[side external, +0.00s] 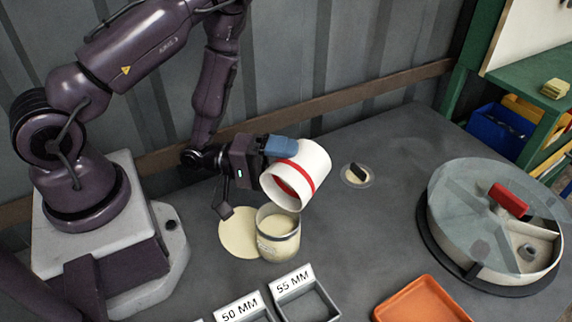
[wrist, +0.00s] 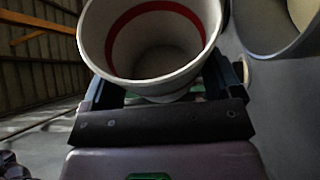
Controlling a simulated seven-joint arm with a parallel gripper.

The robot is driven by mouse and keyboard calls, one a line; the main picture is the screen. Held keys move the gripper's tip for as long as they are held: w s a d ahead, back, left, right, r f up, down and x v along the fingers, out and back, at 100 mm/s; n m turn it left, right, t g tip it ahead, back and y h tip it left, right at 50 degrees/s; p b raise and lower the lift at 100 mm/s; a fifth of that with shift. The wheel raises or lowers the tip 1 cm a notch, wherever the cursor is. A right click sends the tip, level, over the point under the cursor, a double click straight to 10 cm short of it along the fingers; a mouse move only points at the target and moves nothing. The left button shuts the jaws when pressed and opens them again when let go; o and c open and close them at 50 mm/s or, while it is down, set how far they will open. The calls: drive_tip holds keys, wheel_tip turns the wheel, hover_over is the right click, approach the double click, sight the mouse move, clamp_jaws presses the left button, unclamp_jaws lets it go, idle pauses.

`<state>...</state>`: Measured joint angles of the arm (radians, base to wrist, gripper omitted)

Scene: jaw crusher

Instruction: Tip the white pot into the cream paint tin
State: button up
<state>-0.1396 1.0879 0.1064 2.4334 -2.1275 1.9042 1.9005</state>
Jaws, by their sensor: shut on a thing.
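My gripper (side external: 281,148) is shut on the white pot (side external: 312,163), which has a red band, and holds it above the table. The pot is tilted steeply, its mouth facing down and left over the cream paint tin (side external: 279,246). The tin stands upright and open, with cream showing inside. No stream shows between them. In the wrist view, the pot (wrist: 150,75) sits between my fingers (wrist: 160,93); its grey inside looks empty. A rim with cream inside at upper right appears to be the tin (wrist: 275,45).
A cream disc (side external: 236,233) lies left of the tin. Labelled grey trays (side external: 303,300) and an orange tray (side external: 420,302) are in front. A small black-handled disc (side external: 357,175) lies behind right. A round lidded container (side external: 470,205) stands at right. The middle right is clear.

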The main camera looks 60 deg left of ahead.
drive_tip(key=n, duration=0.2)
drive_tip(key=r+n+g+y, duration=0.1)
drive_tip(key=n, duration=0.1)
drive_tip(key=shift+g, duration=0.3)
drive_tip(key=n+g, duration=0.1)
drive_tip(key=n, duration=0.1)
drive_tip(key=n+g, duration=0.1)
drive_tip(key=n, duration=0.1)
drive_tip(key=shift+r, duration=0.35)
drive_tip(key=n+g, duration=0.2)
drive_tip(key=n, duration=0.1)
drive_tip(key=shift+r+n, duration=0.3)
drive_tip(key=shift+r, duration=0.05)
drive_tip(key=n+g, duration=0.2)
drive_tip(key=n, duration=0.1)
drive_tip(key=shift+r+g+h, duration=0.3)
drive_tip(key=shift+f, duration=0.1)
